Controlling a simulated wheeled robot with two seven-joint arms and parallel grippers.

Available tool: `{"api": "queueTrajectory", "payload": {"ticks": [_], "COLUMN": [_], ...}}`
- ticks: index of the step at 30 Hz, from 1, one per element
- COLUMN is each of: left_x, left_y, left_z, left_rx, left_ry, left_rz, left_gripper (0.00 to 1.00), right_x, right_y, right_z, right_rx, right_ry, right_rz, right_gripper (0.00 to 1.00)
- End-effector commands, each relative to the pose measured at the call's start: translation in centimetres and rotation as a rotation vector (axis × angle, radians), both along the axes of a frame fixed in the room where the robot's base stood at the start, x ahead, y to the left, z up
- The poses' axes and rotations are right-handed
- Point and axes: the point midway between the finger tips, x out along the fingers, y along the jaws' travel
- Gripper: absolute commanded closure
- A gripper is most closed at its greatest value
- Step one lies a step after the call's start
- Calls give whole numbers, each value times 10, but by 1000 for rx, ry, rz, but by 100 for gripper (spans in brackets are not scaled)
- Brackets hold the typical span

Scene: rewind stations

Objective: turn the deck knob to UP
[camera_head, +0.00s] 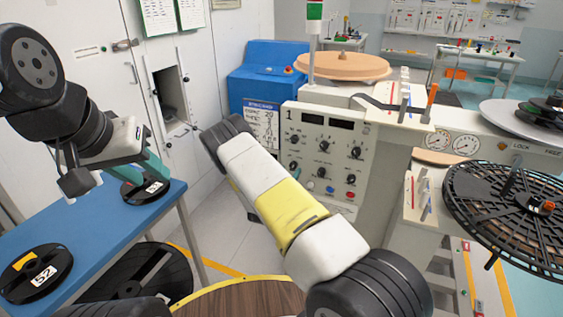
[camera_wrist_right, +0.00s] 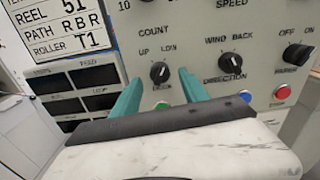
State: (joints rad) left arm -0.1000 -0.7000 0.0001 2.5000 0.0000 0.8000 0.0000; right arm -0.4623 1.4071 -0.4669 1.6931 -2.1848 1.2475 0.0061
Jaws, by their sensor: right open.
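The deck knob (camera_wrist_right: 160,72) is a black knob with a pale mark on the grey panel in the right wrist view. UP is printed at its upper left and another label at its upper right. I cannot tell surely which label it points to. My right gripper (camera_wrist_right: 161,77) is open, its teal fingers on either side of the knob; contact is unclear. My left gripper (camera_head: 151,168) is over the blue table, one teal finger showing near a black reel.
The direction knob (camera_wrist_right: 230,63) and power knob (camera_wrist_right: 297,54) sit to the right, with a blue button (camera_wrist_right: 245,96) and red button (camera_wrist_right: 282,92) below. The blue table (camera_head: 98,222) holds black reels. A large black spool (camera_head: 505,225) is at the right.

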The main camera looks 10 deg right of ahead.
Motion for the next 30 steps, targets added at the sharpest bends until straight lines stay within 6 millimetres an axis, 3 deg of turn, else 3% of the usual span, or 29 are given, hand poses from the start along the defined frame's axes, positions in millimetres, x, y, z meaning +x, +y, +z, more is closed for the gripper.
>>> {"api": "queueTrajectory", "payload": {"ticks": [6,14,22,30], "left_x": [0,0,0,0], "left_y": [0,0,0,0], "left_z": [0,0,0,0], "left_rx": [0,0,0,0], "left_ry": [0,0,0,0], "left_rz": [0,0,0,0], "left_gripper": [64,64,64,64], "right_x": [15,17,16,16], "right_y": [-10,-11,-11,-11], "right_z": [0,0,0,0], "right_rx": [0,0,0,-12], "right_ry": [1,0,0,8], "right_rz": [0,0,0,1], "right_gripper": [48,48,99,100]}}
